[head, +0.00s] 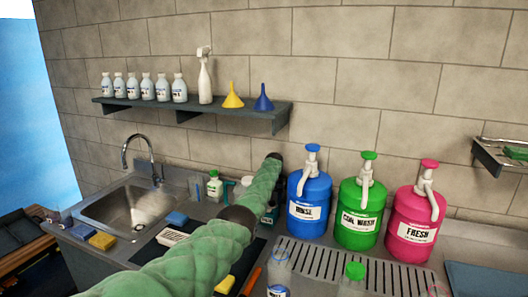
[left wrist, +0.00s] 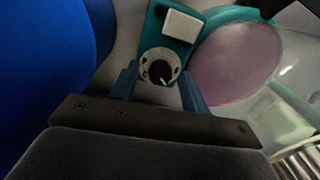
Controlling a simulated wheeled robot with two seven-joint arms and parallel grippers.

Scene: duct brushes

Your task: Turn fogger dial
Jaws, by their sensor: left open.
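The fogger's teal panel (left wrist: 157,32) shows in the left wrist view, with a white square part on it. Its dial (left wrist: 161,71) is a black knob with a light pointer on a pale marked ring. My left gripper (left wrist: 158,74) is open, with one blue-grey finger on each side of the dial. The fingertips are close to the ring; I cannot tell whether they touch the knob. In the head view my green-sleeved left arm hides most of the fogger and the gripper's fingers. My right gripper is not in view.
Blue (head: 309,205), green (head: 361,214) and pink (head: 413,227) pump jugs stand right of my left arm, behind a drain grate (head: 345,262). A sink (head: 125,208) lies left. A shelf (head: 190,108) with bottles and funnels hangs above. Sponges and small bottles crowd the counter.

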